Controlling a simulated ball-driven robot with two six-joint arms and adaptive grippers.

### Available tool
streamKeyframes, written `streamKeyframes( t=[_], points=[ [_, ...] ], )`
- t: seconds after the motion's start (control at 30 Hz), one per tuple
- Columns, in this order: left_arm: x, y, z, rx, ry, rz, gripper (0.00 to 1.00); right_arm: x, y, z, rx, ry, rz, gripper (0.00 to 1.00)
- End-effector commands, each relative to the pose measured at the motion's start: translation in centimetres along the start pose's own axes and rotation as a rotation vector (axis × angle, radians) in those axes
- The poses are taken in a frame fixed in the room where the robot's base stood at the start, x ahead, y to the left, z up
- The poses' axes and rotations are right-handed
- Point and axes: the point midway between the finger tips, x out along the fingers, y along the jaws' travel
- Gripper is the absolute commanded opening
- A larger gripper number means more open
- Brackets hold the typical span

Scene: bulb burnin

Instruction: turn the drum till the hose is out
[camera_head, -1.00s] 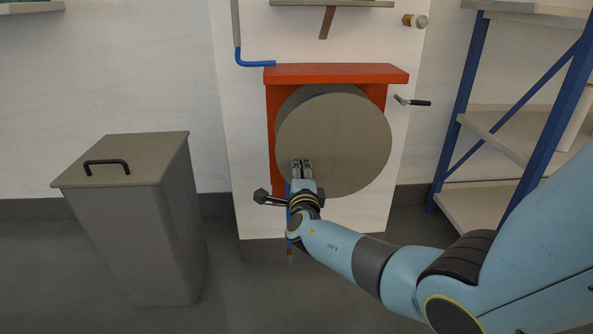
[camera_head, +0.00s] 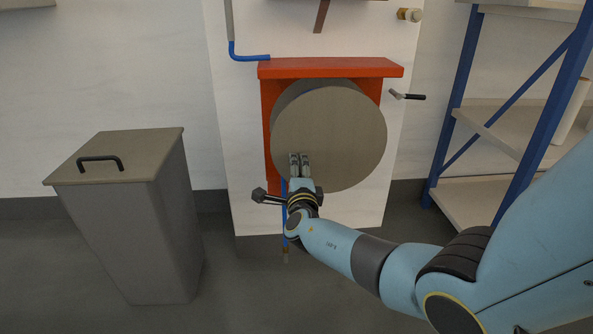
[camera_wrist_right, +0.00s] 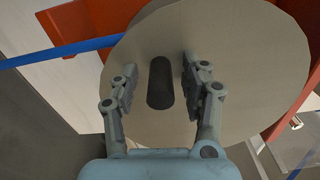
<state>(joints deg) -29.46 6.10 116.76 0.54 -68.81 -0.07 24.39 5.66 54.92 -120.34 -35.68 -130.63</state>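The drum (camera_head: 335,132) is a round grey-brown disc in an orange-red housing (camera_head: 330,68) on a white panel. The blue hose hangs below it, and its end (camera_head: 285,252) shows beside my right wrist, well above the floor. The hose also crosses the upper left of the right wrist view (camera_wrist_right: 60,53). My right gripper (camera_head: 299,158) is at the lower left of the drum's face. In the wrist view its fingers (camera_wrist_right: 162,90) stand open on both sides of a dark handle peg (camera_wrist_right: 160,82), with gaps on each side. My left gripper is out of view.
A small crank with a black grip (camera_head: 411,97) sticks out right of the housing. A blue pipe (camera_head: 250,57) enters at its upper left. A grey lidded bin (camera_head: 120,155) stands left, and blue-framed shelves (camera_head: 455,110) stand right.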

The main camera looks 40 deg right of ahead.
Motion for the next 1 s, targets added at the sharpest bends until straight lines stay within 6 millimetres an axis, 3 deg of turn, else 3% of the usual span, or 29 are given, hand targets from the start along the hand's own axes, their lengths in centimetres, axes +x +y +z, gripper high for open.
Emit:
streamKeyframes(
  t=[0.27, 0.7, 1.0],
  points=[
    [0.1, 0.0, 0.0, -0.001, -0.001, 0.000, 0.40, -0.5, -0.1, 0.1, 0.001, -0.001, -0.002, 0.46],
    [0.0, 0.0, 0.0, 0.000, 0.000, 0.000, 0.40, -9.4, 0.1, 0.0, 0.001, 0.001, 0.001, 0.46],
    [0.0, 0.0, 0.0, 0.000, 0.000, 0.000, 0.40, -12.0, 0.0, 0.0, 0.001, 0.001, -0.001, 0.46]
  ],
)
